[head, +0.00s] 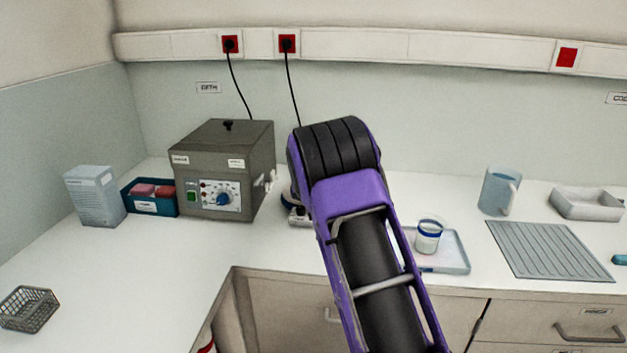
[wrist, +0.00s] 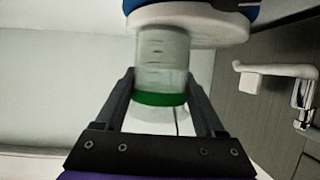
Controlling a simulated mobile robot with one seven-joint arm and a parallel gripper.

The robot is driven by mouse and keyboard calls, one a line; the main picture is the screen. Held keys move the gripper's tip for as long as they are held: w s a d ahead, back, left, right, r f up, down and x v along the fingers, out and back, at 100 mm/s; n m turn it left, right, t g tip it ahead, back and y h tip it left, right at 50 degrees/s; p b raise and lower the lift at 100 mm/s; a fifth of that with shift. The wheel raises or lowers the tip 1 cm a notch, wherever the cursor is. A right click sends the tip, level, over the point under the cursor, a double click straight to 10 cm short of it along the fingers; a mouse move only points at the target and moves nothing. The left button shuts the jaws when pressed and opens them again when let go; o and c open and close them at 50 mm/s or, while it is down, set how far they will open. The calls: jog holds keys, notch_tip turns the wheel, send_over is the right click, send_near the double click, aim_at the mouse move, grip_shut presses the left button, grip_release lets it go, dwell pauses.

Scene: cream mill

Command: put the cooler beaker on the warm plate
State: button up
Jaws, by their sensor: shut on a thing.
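In the wrist view, my gripper (wrist: 160,76) is shut on a clear beaker with a green band (wrist: 160,98). The picture seems upside down there. The beaker's far end meets or nearly meets a round white plate (wrist: 188,22) with blue beside it, which looks like the warm plate. I cannot tell whether they touch. In the head view my arm hides the gripper, the held beaker and most of the plate device (head: 299,216). Another beaker, with a blue band (head: 428,236), stands on a pale tray (head: 455,262) right of my arm.
A grey water bath (head: 222,170) stands left of the plate device, its tap (wrist: 275,70) close by in the wrist view. Further left are a blue rack (head: 150,205) and a pale box (head: 95,196). A jug (head: 497,191) and a ribbed mat (head: 550,250) lie right.

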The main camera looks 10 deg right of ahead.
jog(key=shift+r, duration=0.1)
jog(key=o, duration=1.5)
jog(key=shift+r, duration=0.1)
jog(key=shift+s+a, duration=0.1)
jog(key=shift+s, duration=0.2)
jog(key=v, duration=1.1)
jog(key=shift+s, duration=0.2)
jog(key=shift+r, duration=0.1)
